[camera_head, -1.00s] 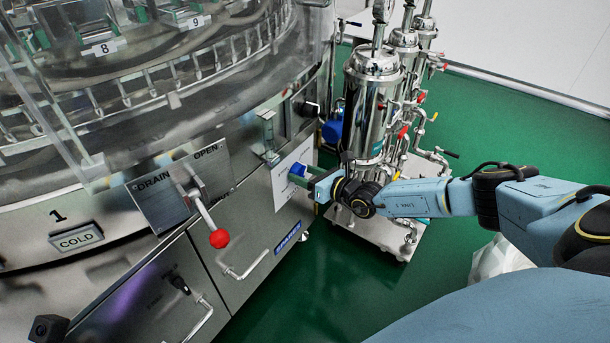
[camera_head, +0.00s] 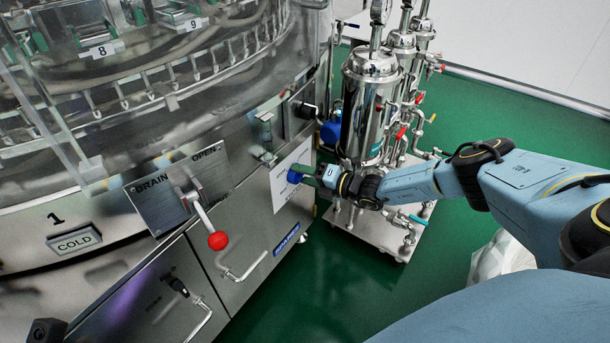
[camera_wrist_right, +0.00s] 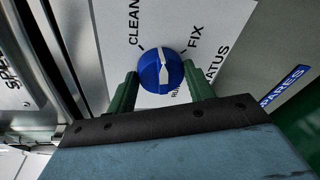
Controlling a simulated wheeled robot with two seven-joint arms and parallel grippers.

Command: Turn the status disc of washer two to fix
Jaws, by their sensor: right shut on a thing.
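The status disc is a round blue knob (camera_wrist_right: 161,70) with a pale pointer mark on its face. It sits on a white label plate (camera_wrist_right: 215,35) printed CLEAN, FIX and STATUS, with RUN partly hidden. The pale mark lies between the CLEAN and FIX ticks at its upper end; I cannot tell which end points. In the head view the blue knob (camera_head: 294,177) is at the front of the machine. My right gripper (camera_head: 308,179) is shut on it, with green fingers (camera_wrist_right: 162,80) on both sides in the right wrist view. My left gripper is out of view.
A lever with a red ball (camera_head: 218,240) sticks out left of the knob, below the DRAIN/OPEN plate (camera_head: 175,190). Steel filter housings (camera_head: 368,105) on a wheeled base stand close behind my right wrist. Green floor (camera_head: 310,285) is clear in front.

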